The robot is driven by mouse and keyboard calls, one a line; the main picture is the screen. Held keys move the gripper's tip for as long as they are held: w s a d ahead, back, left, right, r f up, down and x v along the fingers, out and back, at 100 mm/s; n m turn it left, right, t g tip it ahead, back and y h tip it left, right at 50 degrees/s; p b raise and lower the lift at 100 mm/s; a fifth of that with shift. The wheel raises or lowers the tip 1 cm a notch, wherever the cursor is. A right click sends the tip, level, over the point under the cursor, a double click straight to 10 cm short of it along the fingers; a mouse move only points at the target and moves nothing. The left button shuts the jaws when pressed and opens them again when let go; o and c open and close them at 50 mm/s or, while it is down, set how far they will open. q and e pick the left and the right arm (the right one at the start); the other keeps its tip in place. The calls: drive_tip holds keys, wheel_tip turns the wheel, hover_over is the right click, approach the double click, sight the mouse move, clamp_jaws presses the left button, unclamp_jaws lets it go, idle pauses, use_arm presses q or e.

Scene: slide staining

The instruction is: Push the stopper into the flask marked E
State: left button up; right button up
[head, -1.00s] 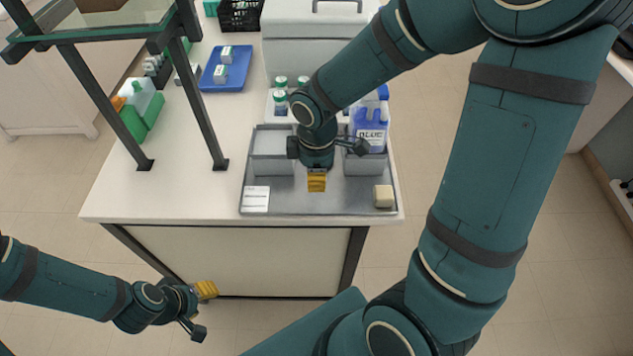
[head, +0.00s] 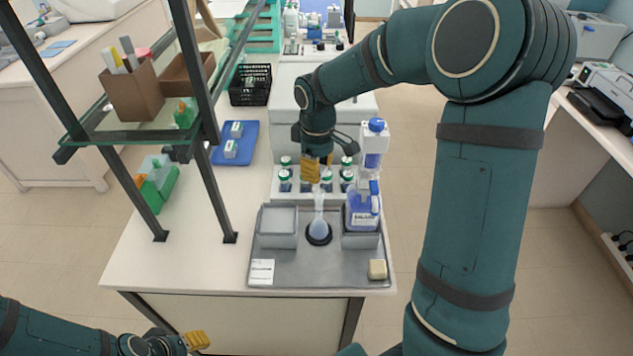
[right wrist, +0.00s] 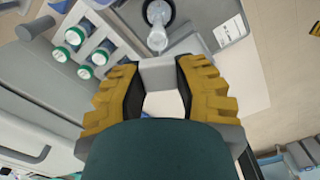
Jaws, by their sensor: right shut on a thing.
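A clear round-bottomed flask (head: 319,229) stands on a black ring on the grey tray (head: 335,273); I cannot read a letter on it. It also shows in the right wrist view (right wrist: 157,38), beyond the fingertips. My right gripper (head: 317,169) appears above the flask's neck in the head view. In the right wrist view its yellow fingers are shut on a pale grey piece (right wrist: 158,72), which looks like the stopper and is apart from the flask body. My left gripper (head: 197,341) is low at the lower left, away from the tray; its finger gap is unclear.
A blue-labelled bottle (head: 363,210) stands right of the flask, and a grey box (head: 278,240) left of it. A rack of green-capped bottles (head: 285,178) is behind. A sponge (head: 377,269) and a white card (head: 262,271) lie at the tray's front. A glass shelf (head: 130,138) rises at left.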

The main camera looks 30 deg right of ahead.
drive_tip(key=shift+w+d+r, duration=0.15)
wheel_tip(320, 180, down, 4)
drive_tip(key=b, duration=0.3)
drive_tip(key=shift+r, duration=0.15)
drive_tip(key=shift+f+b, duration=0.6)
drive_tip(key=shift+f, duration=0.25)
drive_tip(key=shift+f+b, duration=0.35)
drive_tip(key=shift+f, duration=0.45)
idle(1.6)
drive_tip(key=o, duration=1.3)
drive_tip(key=shift+r, duration=0.15)
